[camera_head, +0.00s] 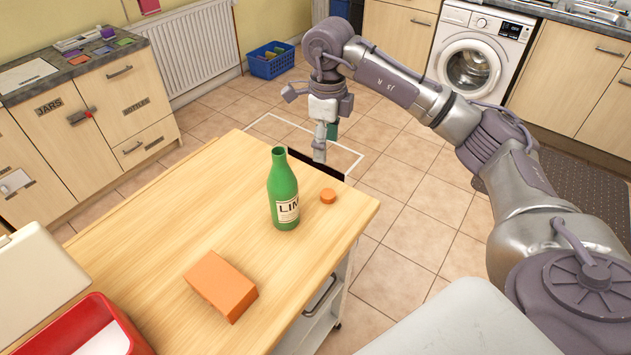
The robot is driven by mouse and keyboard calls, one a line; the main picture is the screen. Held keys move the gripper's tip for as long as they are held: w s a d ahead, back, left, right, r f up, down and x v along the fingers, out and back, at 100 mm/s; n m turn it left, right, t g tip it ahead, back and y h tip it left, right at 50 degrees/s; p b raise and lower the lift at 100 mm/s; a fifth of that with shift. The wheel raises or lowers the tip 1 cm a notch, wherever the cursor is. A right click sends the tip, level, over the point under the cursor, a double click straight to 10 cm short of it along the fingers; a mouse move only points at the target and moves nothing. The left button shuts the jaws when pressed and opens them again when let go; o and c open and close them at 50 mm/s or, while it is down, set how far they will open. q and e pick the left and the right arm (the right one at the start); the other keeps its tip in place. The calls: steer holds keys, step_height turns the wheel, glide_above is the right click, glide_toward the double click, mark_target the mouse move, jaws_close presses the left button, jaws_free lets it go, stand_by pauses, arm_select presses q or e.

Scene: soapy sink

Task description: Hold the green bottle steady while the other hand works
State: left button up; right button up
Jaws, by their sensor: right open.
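The green bottle (284,196) stands upright on the wooden table top, with a white label and no cap on its neck. A small orange cap (328,196) lies on the table just right of it. My right gripper (321,150) points down, beyond and to the right of the bottle, near the table's far edge. It is open and apart from the bottle. My left gripper is out of view.
An orange block (221,286) lies on the wooden table (150,240), nearer than the bottle. A red tray (128,328) and a cream panel (38,275) are at the lower left. Tiled floor lies beyond the table. The table around the bottle is mostly clear.

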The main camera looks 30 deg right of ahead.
steer(key=p, duration=0.1)
glide_above(326, 193)
step_height(326, 193, down, 8)
steer(key=shift+d+r, duration=0.15)
steer(key=shift+w+f, duration=0.1)
steer(key=shift+f, duration=0.2)
steer(key=shift+f+p, duration=0.3)
steer(key=shift+p, duration=0.15)
step_height(326, 193, down, 4)
steer(key=shift+r+p, duration=0.15)
steer(key=shift+p, duration=0.5)
steer(key=shift+f, duration=0.4)
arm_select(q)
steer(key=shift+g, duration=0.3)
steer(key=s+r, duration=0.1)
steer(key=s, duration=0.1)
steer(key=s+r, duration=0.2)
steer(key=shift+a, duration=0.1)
